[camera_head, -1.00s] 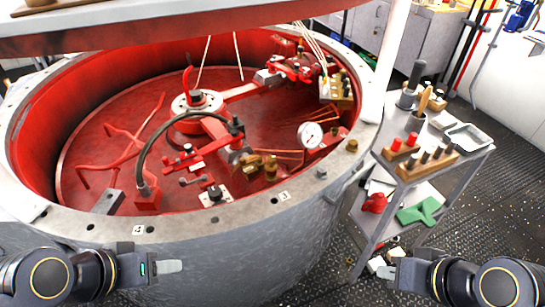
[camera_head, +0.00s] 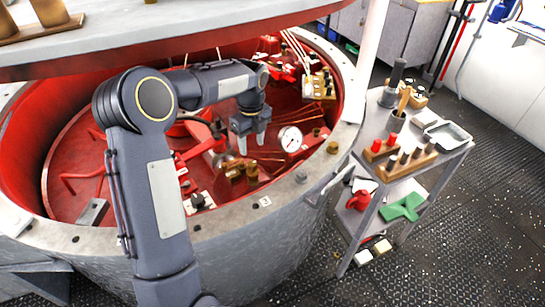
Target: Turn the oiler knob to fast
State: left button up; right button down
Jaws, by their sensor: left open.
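My left arm reaches over the rim into the round red pit. My left gripper (camera_head: 251,143) points down with its two fingers apart and nothing between them. It hangs above brass fittings (camera_head: 243,172) and left of a white round gauge (camera_head: 290,139). A brass block with several black knobs (camera_head: 320,85) sits by the far right wall of the pit. I cannot tell which part is the oiler knob, and no fast marking can be read. My arm hides part of the pit's middle. My right gripper is out of view.
The grey pit rim (camera_head: 283,196) runs around the front and right. A grey cart (camera_head: 455,150) with tools and a tray stands at the right. A pale slab (camera_head: 150,35) overhangs the far left, and a white post (camera_head: 366,60) rises behind the rim.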

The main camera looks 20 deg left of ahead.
aim_at(252, 163)
pick_arm(q)
jog(key=shift+w+f, duration=0.1)
jog(key=shift+f, duration=0.3)
jog(key=f, duration=0.7)
jog(key=shift+s+a, duration=0.1)
jog(key=shift+s, duration=0.1)
jog(key=shift+c, duration=0.2)
jog(key=c, duration=1)
jog(key=shift+o, duration=0.2)
